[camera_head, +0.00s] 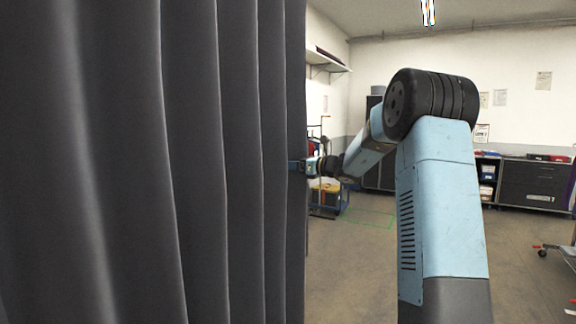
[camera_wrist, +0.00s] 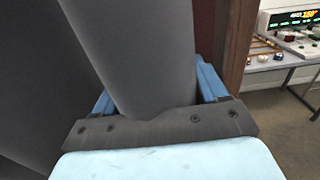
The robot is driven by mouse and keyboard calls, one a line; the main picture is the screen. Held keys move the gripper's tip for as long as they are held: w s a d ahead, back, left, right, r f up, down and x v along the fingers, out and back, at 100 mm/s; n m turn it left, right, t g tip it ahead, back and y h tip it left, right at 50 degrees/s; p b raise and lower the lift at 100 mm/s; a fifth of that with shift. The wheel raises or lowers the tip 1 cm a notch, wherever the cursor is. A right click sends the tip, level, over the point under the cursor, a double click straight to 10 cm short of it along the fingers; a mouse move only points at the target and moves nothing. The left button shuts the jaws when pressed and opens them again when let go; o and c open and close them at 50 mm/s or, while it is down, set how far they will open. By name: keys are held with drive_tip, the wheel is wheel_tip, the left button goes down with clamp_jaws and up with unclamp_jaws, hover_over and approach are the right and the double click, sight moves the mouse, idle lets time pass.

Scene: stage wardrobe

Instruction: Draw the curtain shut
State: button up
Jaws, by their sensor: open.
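The dark grey curtain (camera_head: 190,170) hangs in deep vertical folds over the left half of the head view. Its free edge is near the middle of that view. My gripper (camera_head: 296,166) is at this edge, about mid-height in the picture, and its fingertips are partly hidden by the cloth. In the wrist view, a fold of the curtain (camera_wrist: 135,45) stands between the two blue fingers of my gripper (camera_wrist: 158,88). The jaws are open around the fold. I cannot tell whether either finger touches the cloth.
In the wrist view, a brown upright post (camera_wrist: 238,40) stands right of the fold, with a desk (camera_wrist: 275,62) and a lit console (camera_wrist: 290,18) beyond. In the head view, a dark cabinet (camera_head: 532,182) lines the back wall. The floor (camera_head: 350,265) right of the curtain is open.

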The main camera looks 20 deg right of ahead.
drive_tip(key=v, duration=1.4)
drive_tip(key=shift+w+a, duration=0.1)
